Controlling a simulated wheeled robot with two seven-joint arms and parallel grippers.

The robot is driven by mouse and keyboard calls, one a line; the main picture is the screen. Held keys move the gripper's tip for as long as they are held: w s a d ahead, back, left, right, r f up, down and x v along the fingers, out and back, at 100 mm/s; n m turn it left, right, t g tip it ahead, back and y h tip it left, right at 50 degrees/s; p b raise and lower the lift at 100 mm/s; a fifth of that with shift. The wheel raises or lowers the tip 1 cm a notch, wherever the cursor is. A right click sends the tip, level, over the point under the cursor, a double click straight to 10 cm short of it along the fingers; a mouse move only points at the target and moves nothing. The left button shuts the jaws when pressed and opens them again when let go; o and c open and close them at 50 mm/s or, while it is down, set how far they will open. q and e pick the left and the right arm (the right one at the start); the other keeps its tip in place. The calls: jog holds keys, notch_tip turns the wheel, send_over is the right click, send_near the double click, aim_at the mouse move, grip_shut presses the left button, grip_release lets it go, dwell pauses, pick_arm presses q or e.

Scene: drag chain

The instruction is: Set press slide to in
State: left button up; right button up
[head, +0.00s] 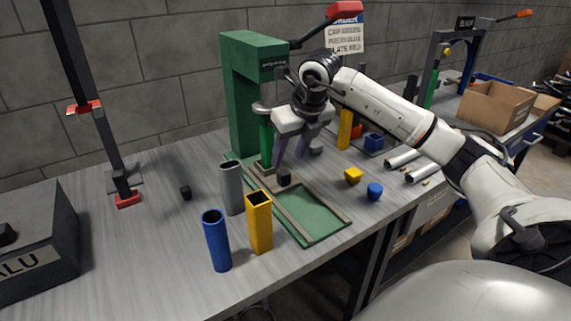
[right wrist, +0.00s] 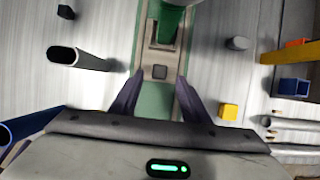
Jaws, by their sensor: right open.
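The green press (head: 245,95) stands upright on the grey table, its ram and post above a base with a long slide track. The track (head: 318,222) is a green bed with tan rails, and its front half lies bare toward the table's front edge. A small dark block (head: 283,177) sits on the track just in front of the ram; it also shows in the right wrist view (right wrist: 160,72). My right gripper (head: 290,160) points down above the track, fingers apart and empty, near the block. In the right wrist view its fingers (right wrist: 158,92) flank the track. My left gripper is out of view.
A grey tube (head: 232,188), a yellow square tube (head: 259,222) and a blue tube (head: 216,240) stand left of the track. A yellow block (head: 353,175) and a blue piece (head: 375,191) lie to its right. A red press lever (head: 345,12) juts overhead.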

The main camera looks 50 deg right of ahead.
jog(key=v, duration=0.4)
jog(key=shift+r, duration=0.2)
dwell(0.3)
